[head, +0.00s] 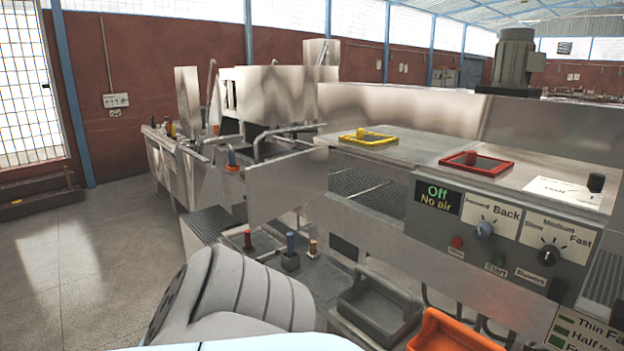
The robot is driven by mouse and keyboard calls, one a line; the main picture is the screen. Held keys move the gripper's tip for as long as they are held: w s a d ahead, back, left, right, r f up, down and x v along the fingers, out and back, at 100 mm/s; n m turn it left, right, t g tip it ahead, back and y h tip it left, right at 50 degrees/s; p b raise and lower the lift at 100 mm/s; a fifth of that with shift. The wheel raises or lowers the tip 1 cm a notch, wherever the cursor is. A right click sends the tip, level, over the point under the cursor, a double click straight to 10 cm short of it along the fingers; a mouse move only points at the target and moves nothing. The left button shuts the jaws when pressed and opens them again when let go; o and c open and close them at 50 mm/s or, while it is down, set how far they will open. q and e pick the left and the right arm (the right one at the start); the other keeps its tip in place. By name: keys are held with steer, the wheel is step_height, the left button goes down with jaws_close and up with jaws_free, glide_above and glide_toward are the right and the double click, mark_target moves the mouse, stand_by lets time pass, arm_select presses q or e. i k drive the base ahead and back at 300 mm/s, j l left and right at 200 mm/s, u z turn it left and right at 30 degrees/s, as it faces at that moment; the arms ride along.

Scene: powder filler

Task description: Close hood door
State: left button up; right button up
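A metal powder filler machine (380,230) fills the middle and right of the head view. A box-shaped metal hood (275,95) stands on its far left part. A flat metal panel (287,186) stands upright below and in front of the hood, at the machine's left end. I cannot tell for certain which panel is the hood door or how far open it stands. A pale, ribbed link of my own arm shows at the bottom left. Neither of my grippers is in view.
A yellow frame (368,138) and a red frame (477,163) lie on the machine's top. A control panel (496,240) faces me, its display reading "Off, No air". A grey bin (381,307) and an orange bin (447,332) sit below. Floor (80,255) at left is clear.

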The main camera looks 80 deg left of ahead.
mark_target(276, 187)
steer(key=k+j+u, duration=0.1)
steer(key=j, duration=0.4)
steer(key=k+j+u, duration=0.15)
steer(key=j, duration=0.4)
steer(key=k+j+u, duration=0.1)
steer(key=k+j, duration=0.15)
steer(key=j, duration=0.25)
steer(key=k+j+u, duration=0.15)
steer(key=j, duration=0.4)
steer(key=j+u, duration=0.1)
steer(key=j, duration=0.45)
steer(key=k+j+u, duration=0.15)
steer(key=j, duration=0.45)
